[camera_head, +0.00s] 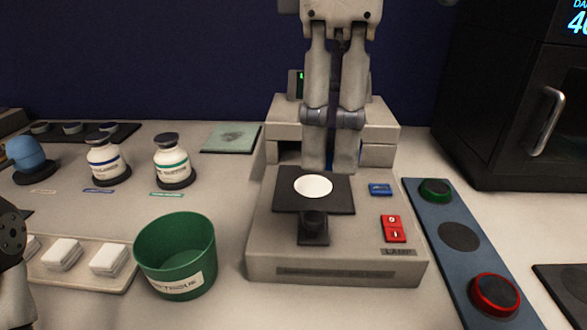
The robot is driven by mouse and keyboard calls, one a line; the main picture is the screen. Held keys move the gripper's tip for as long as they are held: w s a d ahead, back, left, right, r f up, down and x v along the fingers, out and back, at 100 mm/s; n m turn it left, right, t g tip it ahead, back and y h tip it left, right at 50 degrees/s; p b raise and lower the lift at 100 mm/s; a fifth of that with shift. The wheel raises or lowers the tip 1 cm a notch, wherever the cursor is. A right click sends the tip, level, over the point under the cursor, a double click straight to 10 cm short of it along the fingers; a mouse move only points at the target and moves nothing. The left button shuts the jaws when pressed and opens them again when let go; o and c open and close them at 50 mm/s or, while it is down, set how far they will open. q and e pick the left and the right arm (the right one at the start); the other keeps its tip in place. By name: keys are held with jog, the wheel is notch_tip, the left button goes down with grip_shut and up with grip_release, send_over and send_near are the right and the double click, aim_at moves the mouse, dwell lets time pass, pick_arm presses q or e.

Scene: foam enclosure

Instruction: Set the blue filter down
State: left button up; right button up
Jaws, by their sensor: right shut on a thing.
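My right gripper (330,168) comes down from the top centre, its two fingers close together over the rear of the lamp stand (265,235). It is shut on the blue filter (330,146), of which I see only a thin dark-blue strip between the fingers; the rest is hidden. The black plate (342,190) with a white disc lies in front of the fingertips. A blue filter rack (427,212) at the right holds a green-rimmed filter (436,190) and a red-rimmed filter (494,295), with an empty dark round place (459,236) between them.
A green bin (176,253) stands left of the lamp stand. Two white bottles (106,162) (172,163) and a blue rounded object (26,153) stand farther left. A pale tray (88,281) holds white blocks. A black oven (510,110) stands back right.

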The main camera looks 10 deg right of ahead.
jog(key=w+d+f, duration=0.2)
jog(key=w+f, duration=0.2)
jog(key=w, duration=0.3)
send_over(314, 186)
jog(key=s, duration=0.1)
notch_tip(314, 186, down, 4)
jog(key=shift+f, duration=0.15)
jog(key=shift+w+f, duration=0.15)
jog(key=shift+f, duration=0.1)
jog(key=f, duration=0.2)
jog(key=w+f, duration=0.1)
jog(key=shift+f, duration=0.4)
pick_arm(q)
jog(key=shift+s+d, duration=0.15)
jog(key=shift+s, duration=0.1)
pick_arm(e)
jog(key=shift+s, duration=0.1)
jog(key=shift+f, duration=0.15)
jog(key=o, duration=1.1)
